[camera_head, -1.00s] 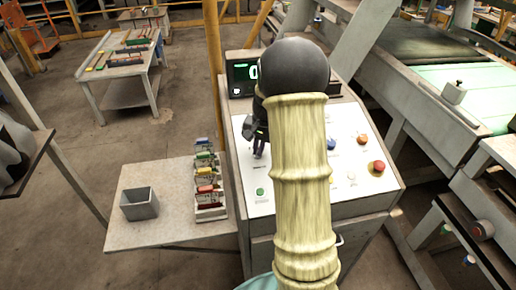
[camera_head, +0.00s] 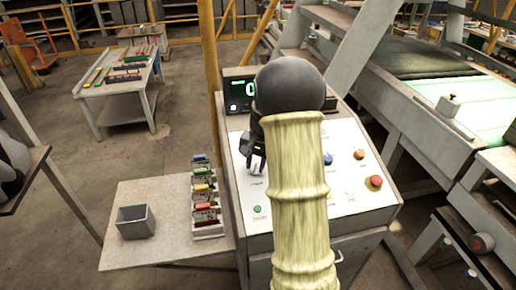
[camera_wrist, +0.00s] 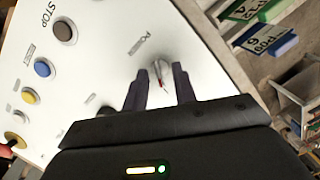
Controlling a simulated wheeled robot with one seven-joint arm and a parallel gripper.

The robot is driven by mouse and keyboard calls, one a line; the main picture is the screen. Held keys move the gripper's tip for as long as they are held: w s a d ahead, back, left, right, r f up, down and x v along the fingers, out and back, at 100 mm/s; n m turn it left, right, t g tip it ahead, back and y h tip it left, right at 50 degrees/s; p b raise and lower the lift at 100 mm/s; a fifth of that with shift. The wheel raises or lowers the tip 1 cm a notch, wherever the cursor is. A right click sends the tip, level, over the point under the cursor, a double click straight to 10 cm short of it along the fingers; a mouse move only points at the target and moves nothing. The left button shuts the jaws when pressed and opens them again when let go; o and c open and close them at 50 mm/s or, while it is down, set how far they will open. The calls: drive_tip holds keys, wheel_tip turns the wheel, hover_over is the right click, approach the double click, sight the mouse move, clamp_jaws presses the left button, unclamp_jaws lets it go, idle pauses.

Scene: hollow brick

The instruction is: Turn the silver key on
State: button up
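The silver key (camera_wrist: 161,73), a small grey switch with a red mark, is on the white control panel (camera_wrist: 100,60). It shows in the wrist view just beyond and between the fingertips of my gripper (camera_wrist: 159,80). My dark fingers are apart, one on each side of the key, with gaps visible on both sides. In the head view my gripper (camera_head: 256,168) is over the left part of the panel (camera_head: 340,195). Whether the fingertips reach around the key's sides in depth is hard to tell.
The panel also holds a red button (camera_head: 374,182), a blue button (camera_head: 328,158), an orange button (camera_head: 359,154) and a green button (camera_head: 257,209). A side shelf (camera_head: 165,190) at left holds a grey box (camera_head: 136,222) and a rack of coloured tags (camera_head: 205,200).

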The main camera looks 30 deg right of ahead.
wheel_tip(320, 180, up, 17)
drive_tip(key=s+d+b, duration=0.1)
drive_tip(key=b, duration=0.1)
drive_tip(key=shift+s+d, duration=0.35)
drive_tip(key=shift+s, duration=0.05)
drive_tip(key=shift+f, duration=0.1)
drive_tip(key=s+a+f+n+t+h, duration=0.1)
drive_tip(key=s+a+f+n, duration=0.8)
drive_tip(key=s+a+f, duration=0.7)
drive_tip(key=shift+s+a+f, duration=0.4)
drive_tip(key=shift+a+f, duration=0.25)
drive_tip(key=shift+a, duration=0.15)
